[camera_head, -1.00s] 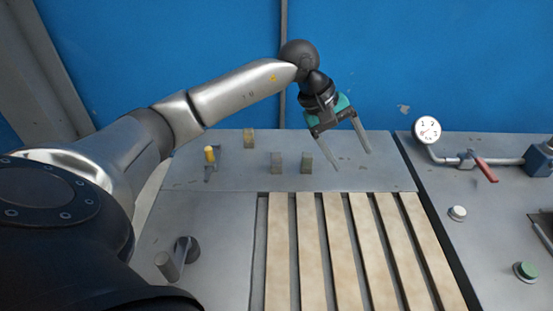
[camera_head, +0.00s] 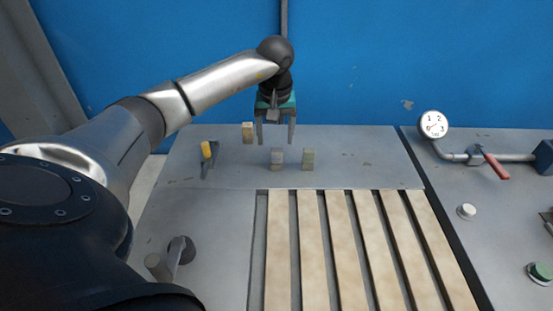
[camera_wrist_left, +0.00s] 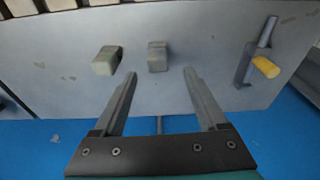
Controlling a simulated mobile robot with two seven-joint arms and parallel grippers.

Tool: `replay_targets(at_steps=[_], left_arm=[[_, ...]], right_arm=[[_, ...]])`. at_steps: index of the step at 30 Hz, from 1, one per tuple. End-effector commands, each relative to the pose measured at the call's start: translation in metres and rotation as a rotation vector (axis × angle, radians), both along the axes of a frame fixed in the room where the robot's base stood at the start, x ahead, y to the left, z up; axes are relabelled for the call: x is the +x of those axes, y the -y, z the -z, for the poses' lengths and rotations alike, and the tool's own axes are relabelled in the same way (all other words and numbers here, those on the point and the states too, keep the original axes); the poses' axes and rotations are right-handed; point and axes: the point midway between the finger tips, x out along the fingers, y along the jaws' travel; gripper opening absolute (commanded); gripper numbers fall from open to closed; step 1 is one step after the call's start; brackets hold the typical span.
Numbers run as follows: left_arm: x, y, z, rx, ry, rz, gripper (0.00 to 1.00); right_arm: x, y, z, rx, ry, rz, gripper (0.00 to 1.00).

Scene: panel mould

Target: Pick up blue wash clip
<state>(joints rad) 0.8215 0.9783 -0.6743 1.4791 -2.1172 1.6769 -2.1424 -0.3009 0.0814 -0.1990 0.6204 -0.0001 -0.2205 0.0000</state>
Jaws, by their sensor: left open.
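Three small blocky clips stand on the grey panel, and none is plainly blue. The middle grey clip (camera_head: 277,158) has a faint cool tint, and I cannot be sure it is the blue wash one. It also shows in the wrist view (camera_wrist_left: 157,56). A greenish-grey clip (camera_head: 308,158) stands to its right, and a tan clip (camera_head: 248,132) farther back to its left. My left gripper (camera_head: 275,141) is open and empty, pointing down just behind the grey clip. In the wrist view the grey clip lies ahead between the fingertips (camera_wrist_left: 160,76), apart from them.
A yellow-tipped toggle (camera_head: 207,151) stands left of the clips. Pale wooden slats (camera_head: 341,250) lie in front. A gauge (camera_head: 433,125) on a pipe with a red lever (camera_head: 495,167) stands at right. A blue wall (camera_head: 400,60) closes the back.

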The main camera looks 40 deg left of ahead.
Motion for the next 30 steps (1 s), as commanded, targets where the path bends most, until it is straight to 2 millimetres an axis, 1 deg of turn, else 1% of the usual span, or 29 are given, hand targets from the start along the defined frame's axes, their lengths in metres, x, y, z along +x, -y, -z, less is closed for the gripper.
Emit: replay_targets(at_steps=[5, 7, 12, 15, 22, 23, 30], left_arm=[[0.001, 0.0, 0.009, -0.001, 0.001, 0.0, 0.75], [0.002, 0.001, 0.016, -0.002, 0.001, -0.001, 0.75], [0.005, 0.0, 0.042, -0.004, -0.001, -0.001, 0.75], [0.006, -0.001, 0.054, -0.002, -0.001, -0.001, 0.75], [0.007, -0.002, 0.055, -0.001, 0.002, 0.0, 0.75], [0.007, -0.002, 0.055, -0.001, 0.002, 0.0, 0.73], [0.007, -0.002, 0.055, -0.001, 0.002, 0.0, 0.46]], right_arm=[[0.0, 0.0, 0.002, 0.0, 0.0, 0.0, 0.5], [0.0, 0.0, 0.003, 0.001, 0.0, 0.0, 0.5], [0.0, -0.001, 0.009, 0.001, 0.0, 0.0, 0.5], [0.0, -0.001, 0.011, 0.001, 0.0, 0.0, 0.5], [0.0, -0.002, 0.01, 0.003, -0.001, 0.0, 0.5], [0.0, -0.002, 0.01, 0.003, -0.001, 0.0, 0.5], [0.0, -0.002, 0.01, 0.003, 0.0, 0.0, 0.5]])
